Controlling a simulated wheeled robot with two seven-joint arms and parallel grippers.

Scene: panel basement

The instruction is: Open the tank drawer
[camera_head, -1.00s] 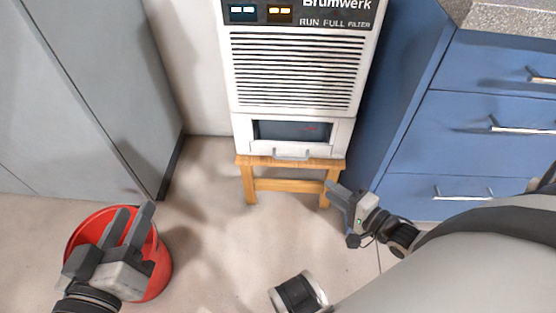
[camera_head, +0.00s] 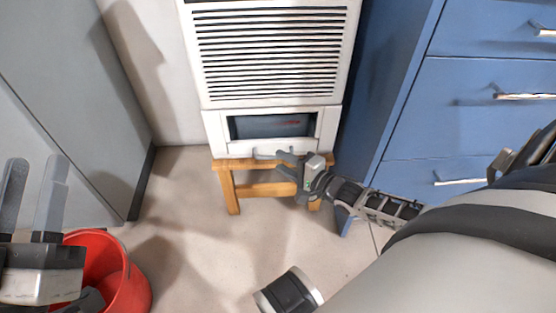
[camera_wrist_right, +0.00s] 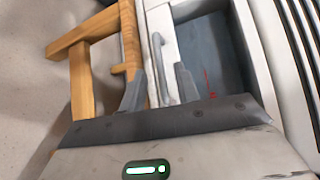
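The white tank drawer (camera_head: 215,130) with a dark window (camera_head: 270,126) is at the bottom of the white slatted appliance, and appears shut. Its grey bar handle (camera_head: 263,153) sits below the window. My right gripper (camera_head: 282,164) is open at the handle and hides part of it in the head view. In the right wrist view the handle (camera_wrist_right: 158,50) lies between the two spread fingers of my right gripper (camera_wrist_right: 158,88); contact cannot be told. My left gripper (camera_head: 32,178) is open and empty at the far left, above the red bucket.
The appliance (camera_head: 275,50) stands on a wooden stool (camera_head: 232,195). Blue drawers (camera_head: 470,120) with bar handles are close on the right. A grey cabinet (camera_head: 60,80) stands on the left. A red bucket (camera_head: 130,285) is at lower left. The floor before the stool is mostly clear.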

